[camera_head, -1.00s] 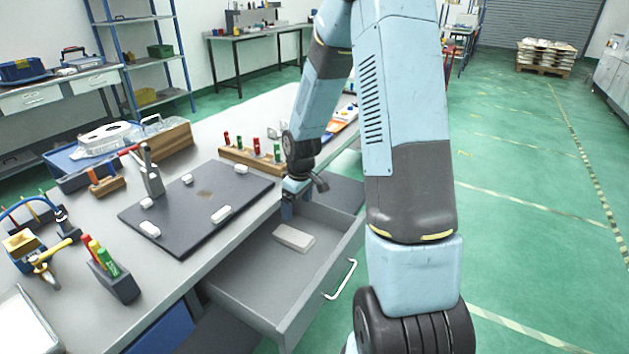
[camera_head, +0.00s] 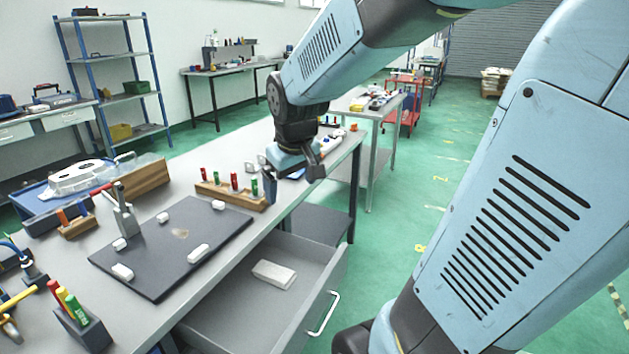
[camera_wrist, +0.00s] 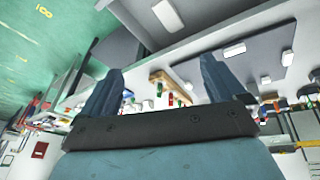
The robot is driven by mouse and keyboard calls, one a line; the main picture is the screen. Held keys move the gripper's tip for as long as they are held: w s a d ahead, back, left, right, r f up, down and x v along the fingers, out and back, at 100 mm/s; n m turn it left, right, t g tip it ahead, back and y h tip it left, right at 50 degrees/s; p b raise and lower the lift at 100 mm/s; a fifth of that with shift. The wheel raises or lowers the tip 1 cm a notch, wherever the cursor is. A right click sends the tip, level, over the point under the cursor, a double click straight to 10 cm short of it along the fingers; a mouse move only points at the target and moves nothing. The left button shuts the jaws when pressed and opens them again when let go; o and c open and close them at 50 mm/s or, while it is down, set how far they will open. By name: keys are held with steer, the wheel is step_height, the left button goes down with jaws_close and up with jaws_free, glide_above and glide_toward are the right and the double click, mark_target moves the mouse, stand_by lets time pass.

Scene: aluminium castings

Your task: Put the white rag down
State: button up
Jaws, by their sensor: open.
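The white rag (camera_head: 274,274) looks like a flat, folded white pad. It lies on the floor of the open grey drawer (camera_head: 225,322), apart from my gripper. In the wrist view, a white pad that appears to be the rag (camera_wrist: 167,14) shows at the top edge. My gripper (camera_head: 293,178) is raised beyond the drawer, near the far end of the bench. Its two fingers (camera_wrist: 160,82) are spread wide in the wrist view, with nothing between them.
A dark board (camera_head: 175,243) with several small white blocks lies on the bench beside the drawer. A wooden rack (camera_head: 230,195) with red and green markers stands close to my gripper. A clamp (camera_head: 124,212) stands at the board's left.

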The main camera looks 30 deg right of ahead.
steer(key=s+r+m+t, duration=0.1)
steer(key=s+r, duration=0.5)
steer(key=s, duration=0.6)
steer(key=shift+a+m+t+y, duration=0.3)
steer(key=shift+a+m, duration=0.15)
steer(key=shift+m, duration=0.25)
steer(key=shift+o, duration=0.3)
steer(key=shift+w, duration=0.1)
